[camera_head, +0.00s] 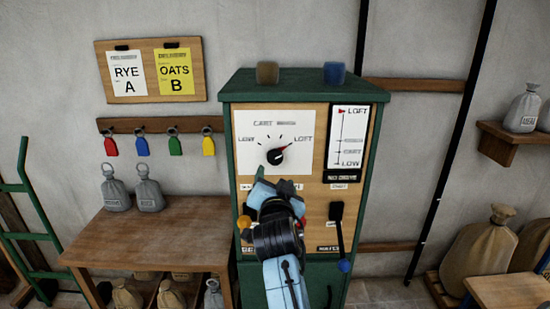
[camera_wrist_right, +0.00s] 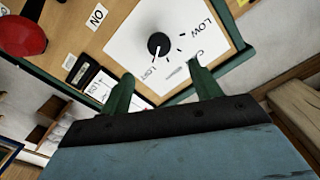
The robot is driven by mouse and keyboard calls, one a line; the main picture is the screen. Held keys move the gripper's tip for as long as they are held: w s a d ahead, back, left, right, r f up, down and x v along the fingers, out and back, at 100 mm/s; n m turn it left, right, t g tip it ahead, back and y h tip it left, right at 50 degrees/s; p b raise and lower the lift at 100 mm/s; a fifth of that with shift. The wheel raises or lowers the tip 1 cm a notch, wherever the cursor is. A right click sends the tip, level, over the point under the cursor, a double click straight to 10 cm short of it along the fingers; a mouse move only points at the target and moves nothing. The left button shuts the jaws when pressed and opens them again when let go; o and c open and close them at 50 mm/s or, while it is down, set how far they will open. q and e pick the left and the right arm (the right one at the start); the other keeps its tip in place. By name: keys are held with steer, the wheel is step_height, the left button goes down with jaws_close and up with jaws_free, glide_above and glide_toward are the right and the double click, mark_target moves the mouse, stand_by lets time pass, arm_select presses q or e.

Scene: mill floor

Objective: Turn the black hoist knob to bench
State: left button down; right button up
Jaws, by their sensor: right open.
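The round black hoist knob (camera_head: 275,156) sits on a white dial plate (camera_head: 248,131) on the green cabinet's wooden front. LOW is at the left of the dial; the lettering along the top is partly too blurred to read. My right gripper (camera_head: 279,184) is just below the knob, open and empty. In the right wrist view the knob (camera_wrist_right: 158,44) stands beyond the gap between the two green fingers (camera_wrist_right: 165,85), apart from them. My left gripper is out of view.
A vertical LOFT-to-LOW gauge (camera_head: 348,137) has its red marker at LOFT. Below it is a black lever (camera_head: 336,222) with a blue ball end. A red button (camera_wrist_right: 20,35) shows in the wrist view. A brown block (camera_head: 267,73) and a blue block (camera_head: 334,73) sit on the cabinet top.

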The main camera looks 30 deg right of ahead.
mark_target(275, 159)
steer(key=p+x, duration=0.1)
steer(key=x, duration=1.1)
steer(key=shift+w+d, duration=0.2)
steer(key=shift+w, duration=0.2)
steer(key=c, duration=1)
steer(key=shift+o, duration=0.2)
steer(key=shift+n, duration=0.3)
steer(key=n, duration=0.3)
steer(key=shift+f, duration=0.1)
steer(key=shift+n+p, duration=0.45)
steer(key=shift+n, duration=1.75)
